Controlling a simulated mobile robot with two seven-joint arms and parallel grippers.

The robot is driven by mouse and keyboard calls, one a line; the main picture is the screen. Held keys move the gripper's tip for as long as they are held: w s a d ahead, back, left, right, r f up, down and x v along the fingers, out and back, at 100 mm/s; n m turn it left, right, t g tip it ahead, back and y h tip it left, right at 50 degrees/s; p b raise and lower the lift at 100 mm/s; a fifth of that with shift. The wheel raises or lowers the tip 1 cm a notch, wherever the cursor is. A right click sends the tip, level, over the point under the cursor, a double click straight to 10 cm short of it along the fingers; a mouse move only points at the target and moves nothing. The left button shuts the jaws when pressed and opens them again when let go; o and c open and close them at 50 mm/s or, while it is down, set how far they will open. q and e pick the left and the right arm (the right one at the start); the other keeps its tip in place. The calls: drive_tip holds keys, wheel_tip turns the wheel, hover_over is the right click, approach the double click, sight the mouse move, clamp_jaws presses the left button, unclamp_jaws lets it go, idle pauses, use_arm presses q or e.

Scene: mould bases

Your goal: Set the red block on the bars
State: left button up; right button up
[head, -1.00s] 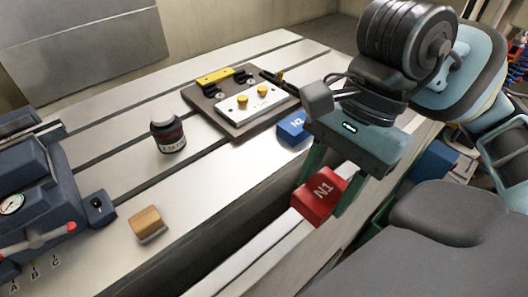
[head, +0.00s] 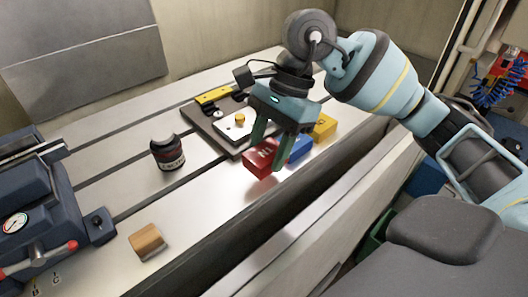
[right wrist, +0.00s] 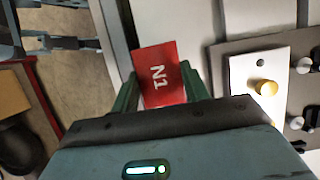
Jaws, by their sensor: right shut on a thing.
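The red block (head: 258,158), marked N1, is between the fingers of my right gripper (head: 267,154), which is shut on it. In the right wrist view the red block (right wrist: 160,72) shows its N1 face between the two green fingers (right wrist: 158,88). In the head view it appears over the table, in front of the dark fixture plate and left of the blue block (head: 300,149). I cannot tell whether it touches the table. I cannot clearly pick out the bars; part of the fixture is hidden behind my gripper. My left gripper is not in view.
A yellow block (head: 324,127) stands behind the blue one. The dark fixture plate (head: 196,115) carries a white plate (head: 230,130) and a yellow bar (head: 213,95). A dark jar (head: 167,152), a wooden block (head: 147,241) and a blue machine (head: 50,200) stand left. The front middle of the table is clear.

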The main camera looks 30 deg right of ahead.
sight(268, 141)
drive_tip(key=shift+w, duration=0.25)
drive_tip(key=shift+w+f, duration=0.3)
drive_tip(key=shift+f, duration=0.3)
drive_tip(key=shift+w+f, duration=0.3)
drive_tip(key=shift+f, duration=0.3)
drive_tip(key=shift+d+f, duration=0.1)
drive_tip(key=shift+f, duration=0.3)
drive_tip(key=shift+f, duration=0.25)
drive_tip(key=o, duration=1.2)
